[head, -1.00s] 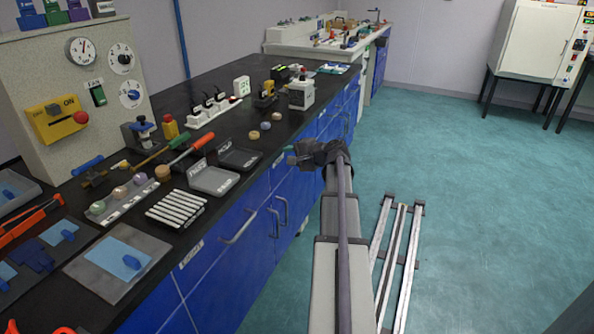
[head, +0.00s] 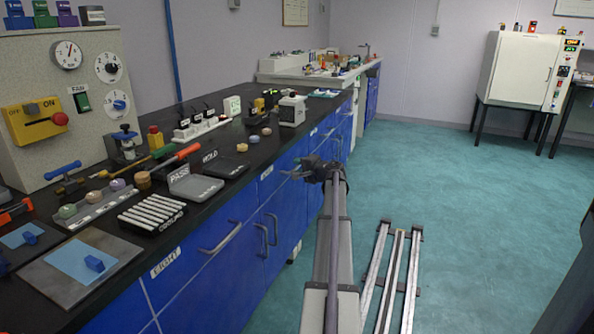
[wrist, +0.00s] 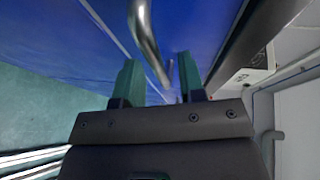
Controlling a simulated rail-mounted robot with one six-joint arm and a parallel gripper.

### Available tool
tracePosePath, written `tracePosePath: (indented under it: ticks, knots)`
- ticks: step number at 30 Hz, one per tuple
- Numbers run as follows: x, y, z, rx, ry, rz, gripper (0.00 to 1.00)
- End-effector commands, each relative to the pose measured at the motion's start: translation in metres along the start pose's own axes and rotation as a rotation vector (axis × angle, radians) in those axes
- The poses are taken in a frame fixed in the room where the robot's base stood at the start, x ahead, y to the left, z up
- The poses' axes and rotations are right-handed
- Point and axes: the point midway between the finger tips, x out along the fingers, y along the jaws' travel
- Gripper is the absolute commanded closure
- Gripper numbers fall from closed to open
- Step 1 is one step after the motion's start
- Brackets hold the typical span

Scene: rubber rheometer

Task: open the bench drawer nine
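The blue bench front carries white labels. The near label reads EIGHT (head: 165,262), above a drawer with a grey bar handle (head: 221,238). A farther label (head: 266,172), too small to read surely, sits just left of my gripper (head: 292,173). My gripper is at the bench front, below the counter edge, and hides part of the drawer face there. In the wrist view, my gripper's two green fingers (wrist: 158,82) are apart. A curved metal handle (wrist: 147,35) on a blue face runs between them. I cannot tell whether they touch it.
The black counter (head: 215,196) holds trays, a PASS plate (head: 190,183) and several small tools near its edge. Two upright cupboard handles (head: 267,233) stick out below and left of my gripper. Floor rails (head: 396,275) lie to the right; the teal floor beyond is open.

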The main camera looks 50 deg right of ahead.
Motion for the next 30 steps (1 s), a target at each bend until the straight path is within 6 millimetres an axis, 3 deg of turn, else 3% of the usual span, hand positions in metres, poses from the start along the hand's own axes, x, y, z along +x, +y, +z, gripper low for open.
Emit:
tracePosePath:
  ticks: [3, 11, 22, 30]
  knots:
    - [0.0115, 0.0006, -0.0008, 0.0, 0.001, 0.0, 0.63]
    - [0.0128, -0.0001, 0.0001, 0.0, 0.001, 0.0, 0.64]
    - [0.0127, -0.0001, 0.0001, 0.0, 0.001, 0.0, 1.0]
    - [0.0126, -0.0001, 0.0002, 0.0, 0.0, 0.0, 1.0]
